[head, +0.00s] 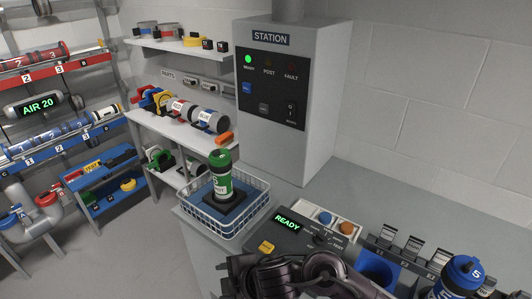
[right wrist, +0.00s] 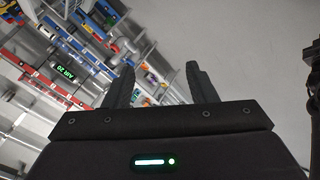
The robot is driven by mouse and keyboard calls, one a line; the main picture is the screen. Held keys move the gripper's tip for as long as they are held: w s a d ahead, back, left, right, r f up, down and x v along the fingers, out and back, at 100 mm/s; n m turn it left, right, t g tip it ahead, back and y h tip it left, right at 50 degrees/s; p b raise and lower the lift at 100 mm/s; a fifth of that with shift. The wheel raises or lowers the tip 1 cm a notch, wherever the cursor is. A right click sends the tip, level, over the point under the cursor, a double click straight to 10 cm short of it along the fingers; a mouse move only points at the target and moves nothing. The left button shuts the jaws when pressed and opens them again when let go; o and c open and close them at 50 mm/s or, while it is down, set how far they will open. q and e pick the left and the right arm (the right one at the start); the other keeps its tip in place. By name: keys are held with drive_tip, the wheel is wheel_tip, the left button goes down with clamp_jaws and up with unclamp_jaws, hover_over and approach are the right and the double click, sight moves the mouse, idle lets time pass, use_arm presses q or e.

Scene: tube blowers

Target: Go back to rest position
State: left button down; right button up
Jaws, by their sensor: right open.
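My right gripper (right wrist: 161,82) shows in the right wrist view with its two dark fingers apart and nothing between them. It is clear of any surface there, with the shelves and the floor far beyond it. In the head view dark arm links of mine fill the bottom middle, in front of the counter; I cannot make out fingertips there. My left gripper is not in view. A green canister (head: 221,176) stands upright in a white wire basket (head: 240,222) on the counter. A blue canister (head: 460,277) marked 5 stands at the bottom right.
A grey station cabinet (head: 312,120) with a lit green lamp rises behind the counter. A console (head: 300,240) reading READY sits right of the basket, close to my arm links. Shelves with tubes (head: 60,137) line the left. Bare floor (head: 130,245) lies below them.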

drive_tip(key=d+r+m+t+h, duration=0.2)
drive_tip(key=d+r+m+t, duration=0.15)
drive_tip(key=d+m, duration=0.6)
drive_tip(key=s+d+f+m+g+h, duration=0.25)
drive_tip(key=s+d+m, duration=0.3)
drive_tip(key=d, duration=0.45)
drive_tip(key=s+d+f+m+g+h, duration=0.25)
drive_tip(key=s+d+m, duration=0.25)
drive_tip(key=s+d, duration=0.3)
wheel_tip(320, 180, down, 33)
drive_tip(key=b, duration=0.3)
drive_tip(key=s+d+f+g+b, duration=0.2)
drive_tip(key=s+d+f+b, duration=0.1)
drive_tip(key=s+f, duration=1.7)
drive_tip(key=shift+s+d+f, duration=0.15)
drive_tip(key=shift+d+f, duration=0.45)
drive_tip(key=shift+d, duration=0.1)
